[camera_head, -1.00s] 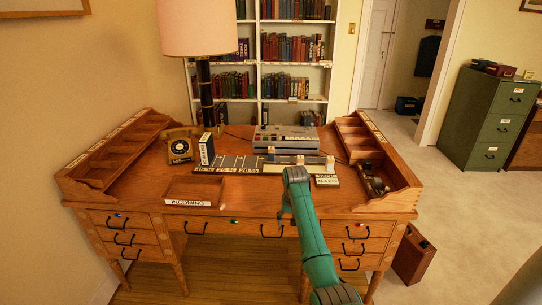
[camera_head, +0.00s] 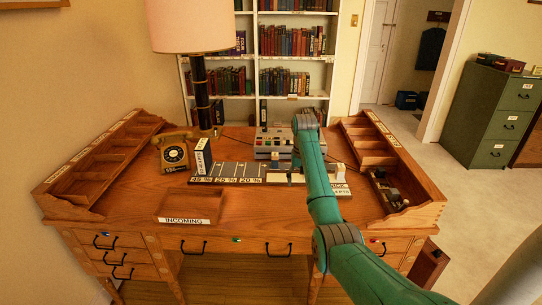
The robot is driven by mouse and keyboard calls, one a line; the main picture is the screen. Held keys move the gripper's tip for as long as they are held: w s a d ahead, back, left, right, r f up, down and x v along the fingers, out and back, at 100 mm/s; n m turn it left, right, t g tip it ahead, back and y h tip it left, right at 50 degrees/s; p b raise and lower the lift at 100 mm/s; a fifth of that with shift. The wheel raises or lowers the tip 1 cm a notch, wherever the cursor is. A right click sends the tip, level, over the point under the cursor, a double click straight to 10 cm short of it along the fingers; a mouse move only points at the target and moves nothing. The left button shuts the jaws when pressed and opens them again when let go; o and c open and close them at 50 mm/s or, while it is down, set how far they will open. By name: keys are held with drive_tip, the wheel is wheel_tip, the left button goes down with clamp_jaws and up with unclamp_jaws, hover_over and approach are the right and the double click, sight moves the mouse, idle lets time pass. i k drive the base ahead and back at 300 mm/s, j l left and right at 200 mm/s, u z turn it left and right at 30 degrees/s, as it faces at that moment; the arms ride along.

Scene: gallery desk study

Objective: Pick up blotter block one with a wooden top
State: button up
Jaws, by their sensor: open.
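Small blocks with pale wooden-looking tops stand on the desk's long labelled strip (camera_head: 228,172). One block (camera_head: 275,161) is left of my arm, and another block (camera_head: 340,172) is at the strip's right end. I cannot tell which is blotter block one. My gripper (camera_head: 296,160) hangs below my teal wrist, over the strip between these two blocks. It is open, though its fingers are small and mostly hidden by my arm. Any block directly under it is hard to make out.
A grey machine (camera_head: 272,140) stands behind the strip. The INCOMING tray (camera_head: 190,220) lies in front. Wooden pigeonhole racks (camera_head: 372,150) edge the desk. The front middle is clear.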

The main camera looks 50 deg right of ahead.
sight(274, 155)
drive_tip(key=i+l, duration=0.8)
drive_tip(key=i, duration=0.2)
